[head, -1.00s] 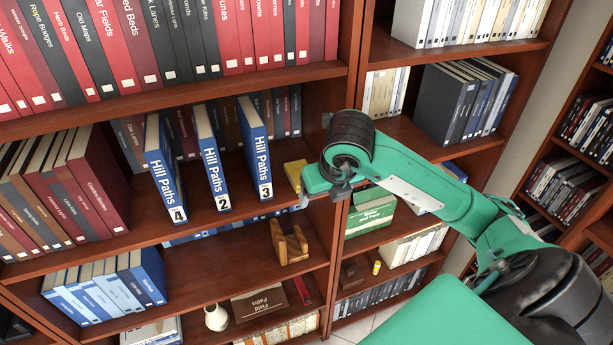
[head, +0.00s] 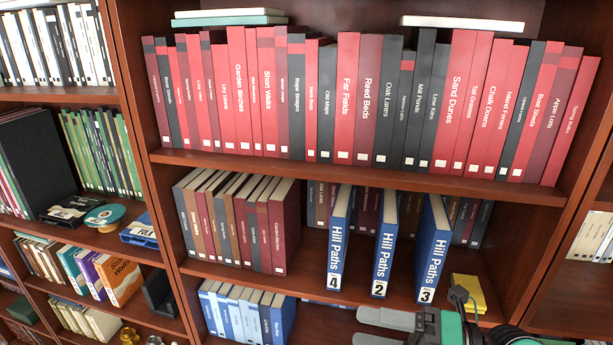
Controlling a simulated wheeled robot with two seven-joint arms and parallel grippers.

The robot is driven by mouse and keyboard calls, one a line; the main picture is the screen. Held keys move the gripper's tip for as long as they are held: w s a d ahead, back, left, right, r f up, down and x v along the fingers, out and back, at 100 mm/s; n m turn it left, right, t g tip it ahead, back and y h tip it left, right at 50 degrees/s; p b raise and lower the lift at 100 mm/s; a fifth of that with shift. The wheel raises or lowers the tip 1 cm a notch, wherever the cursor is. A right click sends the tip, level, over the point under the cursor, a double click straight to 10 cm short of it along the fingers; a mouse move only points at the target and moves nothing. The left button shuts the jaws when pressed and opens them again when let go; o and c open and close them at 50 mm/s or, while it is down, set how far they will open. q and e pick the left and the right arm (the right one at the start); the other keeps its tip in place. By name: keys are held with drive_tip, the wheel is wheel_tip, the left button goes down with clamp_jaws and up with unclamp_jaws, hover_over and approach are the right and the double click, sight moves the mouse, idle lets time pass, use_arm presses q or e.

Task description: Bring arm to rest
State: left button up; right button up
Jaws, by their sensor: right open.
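My right gripper (head: 362,325) is at the bottom edge of the head view, low and in front of the bookcase. Its grey fingers point left and are apart, with nothing seen between them. Three blue Hill Paths books stand apart from the gripper on the middle shelf above it: number 4 (head: 338,240), number 2 (head: 385,245) and number 3 (head: 432,250), from left to right. They stand forward of a row of darker books. My left gripper is not in view.
A yellow object (head: 468,292) lies on the shelf right of book 3, close to my right arm. Red and dark books (head: 365,100) fill the shelf above. Leaning brown and maroon books (head: 235,225) stand to the left. The shelf edge (head: 250,280) runs just above the gripper.

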drive_tip(key=w+d+r+m+t+h, duration=0.2)
drive_tip(key=d+m+t+h, duration=0.15)
drive_tip(key=m+t, duration=0.5)
drive_tip(key=w+d+r+m+t+h, duration=0.25)
drive_tip(key=d+m+t, duration=0.25)
drive_tip(key=m+t, duration=0.35)
drive_tip(key=d+f+m+g+h, duration=0.3)
drive_tip(key=d+f+m+h, duration=0.2)
drive_tip(key=f+m+h, duration=0.3)
drive_tip(key=d+f+m+g+h, duration=0.35)
drive_tip(key=f+m+h, duration=0.25)
drive_tip(key=f+m, duration=0.25)
drive_tip(key=s+a+f+g+y, duration=0.35)
drive_tip(key=s+f+g, duration=0.85)
drive_tip(key=s+f, duration=0.65)
wheel_tip(320, 180, down, 31)
drive_tip(key=g, duration=0.1)
drive_tip(key=s+d+f+g+h, duration=0.1)
drive_tip(key=s+d+f, duration=0.2)
drive_tip(key=s+f, duration=1.5)
drive_tip(key=shift+s+f, duration=0.25)
drive_tip(key=shift+f, duration=0.7)
